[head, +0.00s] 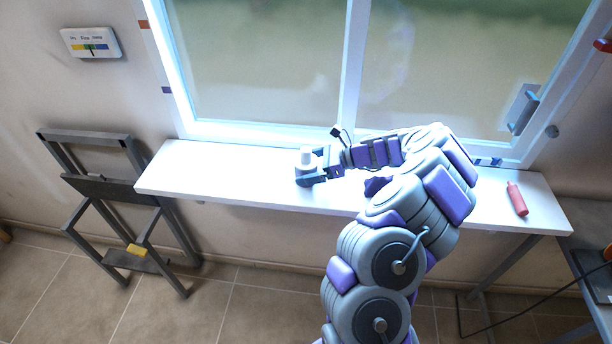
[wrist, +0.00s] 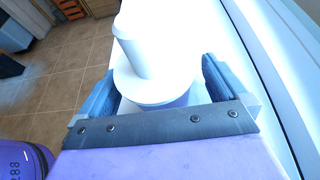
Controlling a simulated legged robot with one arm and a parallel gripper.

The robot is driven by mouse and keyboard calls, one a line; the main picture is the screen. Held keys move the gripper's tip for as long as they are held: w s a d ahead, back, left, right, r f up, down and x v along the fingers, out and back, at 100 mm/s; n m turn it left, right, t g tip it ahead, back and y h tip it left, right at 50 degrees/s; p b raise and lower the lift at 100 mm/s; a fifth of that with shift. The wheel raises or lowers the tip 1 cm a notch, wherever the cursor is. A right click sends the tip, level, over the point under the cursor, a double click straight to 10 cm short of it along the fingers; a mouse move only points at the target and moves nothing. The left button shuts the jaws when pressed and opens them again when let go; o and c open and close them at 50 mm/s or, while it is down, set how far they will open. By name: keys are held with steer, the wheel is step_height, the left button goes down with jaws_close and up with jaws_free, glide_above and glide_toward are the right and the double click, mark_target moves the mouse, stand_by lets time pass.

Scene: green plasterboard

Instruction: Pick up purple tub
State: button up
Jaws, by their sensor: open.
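The tub shows in the wrist view as a purple-tinted body (wrist: 168,103) under a wide white rim, with a white cylinder-shaped top rising from it. In the head view only its pale upper part (head: 306,155) shows, above the left half of the white sill; my gripper hides the rest. My gripper (head: 311,172) is low over the sill and open. In the wrist view my gripper (wrist: 157,82) has one blue-grey finger on each side of the tub. I cannot tell whether either finger touches it.
The white sill (head: 220,178) runs below a closed window (head: 260,60). A red bottle (head: 517,199) lies at its right end. The sill left of my gripper is clear.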

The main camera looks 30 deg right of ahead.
steer(key=shift+w+a+f, duration=0.1)
steer(key=shift+w+a, duration=0.05)
steer(key=shift+a, duration=0.1)
steer(key=c, duration=1.1)
